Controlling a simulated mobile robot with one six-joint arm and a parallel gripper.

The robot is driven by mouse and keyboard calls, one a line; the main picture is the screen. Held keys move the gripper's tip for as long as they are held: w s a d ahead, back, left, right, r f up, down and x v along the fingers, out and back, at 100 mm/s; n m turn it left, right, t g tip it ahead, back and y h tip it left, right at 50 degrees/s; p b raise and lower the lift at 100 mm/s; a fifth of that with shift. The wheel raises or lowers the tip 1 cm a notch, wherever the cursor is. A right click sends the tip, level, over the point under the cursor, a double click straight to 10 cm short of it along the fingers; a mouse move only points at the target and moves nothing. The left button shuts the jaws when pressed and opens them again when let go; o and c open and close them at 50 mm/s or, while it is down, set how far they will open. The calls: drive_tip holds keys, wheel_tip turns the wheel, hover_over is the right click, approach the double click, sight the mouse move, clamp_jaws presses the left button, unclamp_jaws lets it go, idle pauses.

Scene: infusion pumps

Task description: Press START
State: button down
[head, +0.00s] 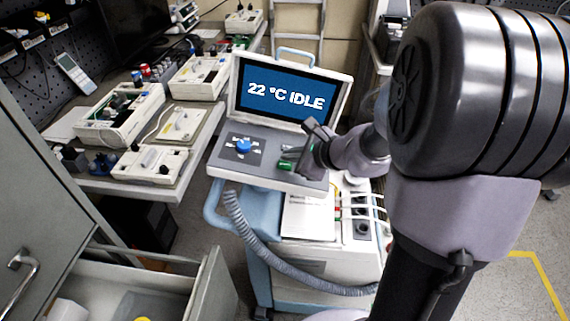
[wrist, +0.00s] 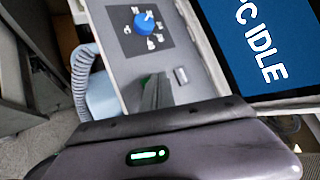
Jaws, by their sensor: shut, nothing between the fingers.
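The device has a screen (head: 287,94) reading "22 °C IDLE"; part of it shows in the wrist view (wrist: 262,45). Its sloped grey panel (head: 222,160) carries a blue knob (head: 243,146), also in the wrist view (wrist: 145,23). A green button (head: 285,166) sits right of the knob, partly covered by my gripper. No START label is readable. My gripper (head: 288,155) is shut and empty, with its fingertips close over the green button. I cannot tell if they touch it.
A grey ribbed hose (head: 250,240) hangs at the cart's front left. A bench (head: 135,187) with several opened white units stands on the left. An open drawer (head: 205,290) is at the lower left. Floor is clear at the right, near a yellow line (head: 540,275).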

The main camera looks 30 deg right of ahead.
drive_tip(key=shift+f, duration=0.1)
idle(0.4)
drive_tip(key=shift+a+f+b, duration=0.1)
drive_tip(key=shift+f+b, duration=0.25)
drive_tip(key=shift+b, duration=0.25)
drive_tip(key=shift+f+b, duration=0.4)
drive_tip(key=shift+b, duration=0.05)
idle(0.4)
drive_tip(key=shift+r, duration=0.15)
drive_tip(key=shift+r+p, duration=0.65)
drive_tip(key=r+p, duration=0.2)
drive_tip(key=r, duration=0.1)
drive_tip(key=d+r+p, duration=0.1)
drive_tip(key=r+p, duration=0.1)
drive_tip(key=shift+s, duration=0.3)
